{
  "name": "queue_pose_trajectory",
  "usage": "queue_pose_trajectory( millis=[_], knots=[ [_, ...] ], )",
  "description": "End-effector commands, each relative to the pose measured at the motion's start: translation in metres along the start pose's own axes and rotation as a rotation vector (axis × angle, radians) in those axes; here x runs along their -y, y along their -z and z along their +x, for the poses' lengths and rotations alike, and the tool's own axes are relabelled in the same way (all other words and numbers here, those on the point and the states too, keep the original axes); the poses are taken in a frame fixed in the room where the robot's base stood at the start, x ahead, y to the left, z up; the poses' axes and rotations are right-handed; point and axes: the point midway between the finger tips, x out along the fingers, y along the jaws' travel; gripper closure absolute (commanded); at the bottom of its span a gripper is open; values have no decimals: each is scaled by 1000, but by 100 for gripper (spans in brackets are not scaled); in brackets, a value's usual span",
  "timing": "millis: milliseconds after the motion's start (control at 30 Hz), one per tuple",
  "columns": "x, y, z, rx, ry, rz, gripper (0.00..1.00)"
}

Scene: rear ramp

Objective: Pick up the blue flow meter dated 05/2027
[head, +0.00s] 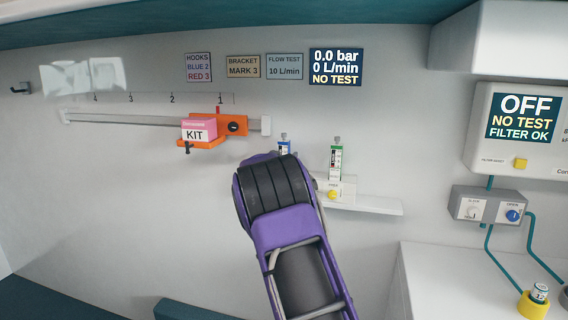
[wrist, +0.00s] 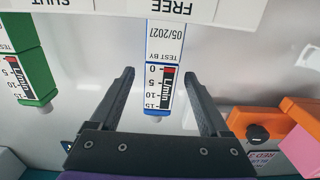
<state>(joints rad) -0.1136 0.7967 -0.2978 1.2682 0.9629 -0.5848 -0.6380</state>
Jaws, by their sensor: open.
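The blue flow meter (wrist: 158,95) shows upside down in the wrist view, with a label reading TEST BY 05/2027. Its scale face has a blue frame. My gripper (wrist: 159,76) is open, with one finger on each side of the meter and a visible gap on both sides. In the head view only the top of the blue flow meter (head: 284,144) shows above my arm, which hides the rest of it and my gripper.
A green flow meter (head: 336,160) stands to the right on the wall shelf (head: 375,205), by a yellow knob (head: 334,195). It also shows in the wrist view (wrist: 32,75). An orange bracket (head: 205,142) with a pink KIT box (head: 198,129) sits on the rail (head: 130,120).

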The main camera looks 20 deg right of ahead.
Motion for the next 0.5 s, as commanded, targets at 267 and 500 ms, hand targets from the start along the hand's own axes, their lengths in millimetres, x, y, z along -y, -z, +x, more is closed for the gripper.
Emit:
queue_pose_trajectory(
  millis=[267, 500],
  knots=[
    [0, 0, 2, -1, 0, 1, 24],
    [0, 0, 1, -1, 0, 1, 67]
  ],
)
